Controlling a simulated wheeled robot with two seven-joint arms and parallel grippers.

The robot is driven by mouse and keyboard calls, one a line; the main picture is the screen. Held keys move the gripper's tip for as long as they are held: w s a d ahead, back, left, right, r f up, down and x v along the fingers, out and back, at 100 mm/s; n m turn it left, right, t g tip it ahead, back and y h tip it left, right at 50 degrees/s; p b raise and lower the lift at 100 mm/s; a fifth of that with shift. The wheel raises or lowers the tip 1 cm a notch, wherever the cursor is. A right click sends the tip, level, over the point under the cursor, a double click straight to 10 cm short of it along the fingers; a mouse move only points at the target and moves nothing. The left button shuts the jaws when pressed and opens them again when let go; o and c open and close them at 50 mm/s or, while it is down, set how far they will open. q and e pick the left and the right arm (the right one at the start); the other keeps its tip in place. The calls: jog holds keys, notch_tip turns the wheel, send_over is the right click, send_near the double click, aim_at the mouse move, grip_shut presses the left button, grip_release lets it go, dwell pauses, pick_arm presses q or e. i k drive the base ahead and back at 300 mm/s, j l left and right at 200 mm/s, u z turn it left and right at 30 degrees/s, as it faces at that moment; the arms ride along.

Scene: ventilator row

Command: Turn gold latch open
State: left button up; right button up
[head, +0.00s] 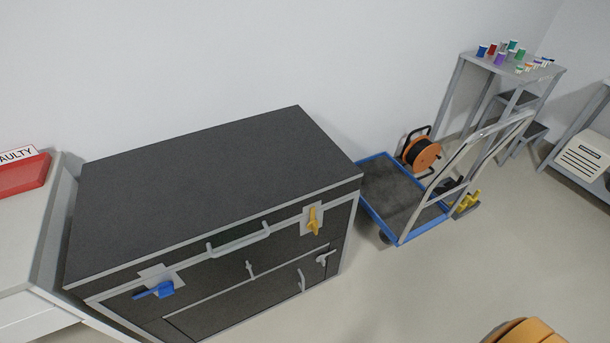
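The gold latch (313,221) is on the front of a dark grey case with light metal edges (215,190), near its right end. Its handle stands roughly upright on a light grey plate. A blue latch (156,290) sits near the left end of the same front, with its handle lying roughly sideways. A grey bar handle (238,241) is between the two latches. The case's lid is down. Neither of my grippers is in view, and nothing touches the gold latch.
A blue-edged trolley (405,200) stands close to the case's right end. An orange cable reel (421,154) is behind it. A white table with a red tray (20,188) is at the left. Floor is clear in front of the case's right half (400,290).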

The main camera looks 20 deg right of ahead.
aim_at(313, 225)
jog(key=z, duration=0.75)
